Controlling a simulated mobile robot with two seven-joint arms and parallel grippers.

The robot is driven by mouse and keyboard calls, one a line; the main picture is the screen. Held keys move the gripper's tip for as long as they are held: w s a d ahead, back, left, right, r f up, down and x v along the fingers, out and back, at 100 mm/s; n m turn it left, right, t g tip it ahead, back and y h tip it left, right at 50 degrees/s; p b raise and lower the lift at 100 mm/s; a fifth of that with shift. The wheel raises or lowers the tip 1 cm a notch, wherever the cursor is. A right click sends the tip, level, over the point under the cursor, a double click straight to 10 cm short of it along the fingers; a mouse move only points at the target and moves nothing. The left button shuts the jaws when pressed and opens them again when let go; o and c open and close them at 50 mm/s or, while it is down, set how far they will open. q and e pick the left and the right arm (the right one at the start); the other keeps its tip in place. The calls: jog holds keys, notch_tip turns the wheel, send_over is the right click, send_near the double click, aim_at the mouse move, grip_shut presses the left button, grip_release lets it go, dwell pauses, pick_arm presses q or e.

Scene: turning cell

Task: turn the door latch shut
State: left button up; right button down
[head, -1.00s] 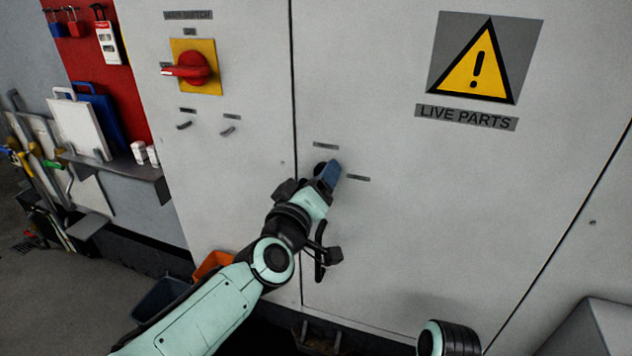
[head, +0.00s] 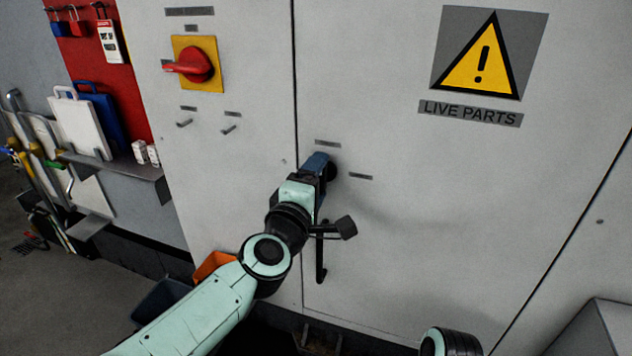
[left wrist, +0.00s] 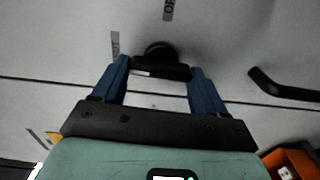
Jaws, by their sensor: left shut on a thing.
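The door latch has a dark round base (head: 333,171) on the grey cabinet door, just right of the door seam. In the left wrist view its black handle (left wrist: 160,70) lies between the blue fingertips, with the round hub behind it. My left gripper (head: 318,163) has its blue fingers closed on the handle and hides most of it in the head view. A small label (head: 328,143) sits above the latch and another label (head: 361,177) to its right; the latter is partly legible in the left wrist view (left wrist: 168,10). My right gripper is out of view.
A black door handle (head: 321,262) hangs below the latch, close to my left wrist. A red rotary switch (head: 192,66) is at upper left. An orange bin (head: 211,266) stands low behind my left arm. The door around the warning sign (head: 490,55) is clear.

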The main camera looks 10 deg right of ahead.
pick_arm(q)
jog(key=shift+r+n, duration=0.15)
jog(key=shift+n, duration=0.15)
dwell(0.4)
jog(key=o, duration=1.1)
jog(key=shift+c, duration=0.2)
jog(key=shift+w, duration=0.1)
jog(key=b+v, duration=0.2)
jog(key=v, duration=1.1)
jog(key=shift+a, duration=0.1)
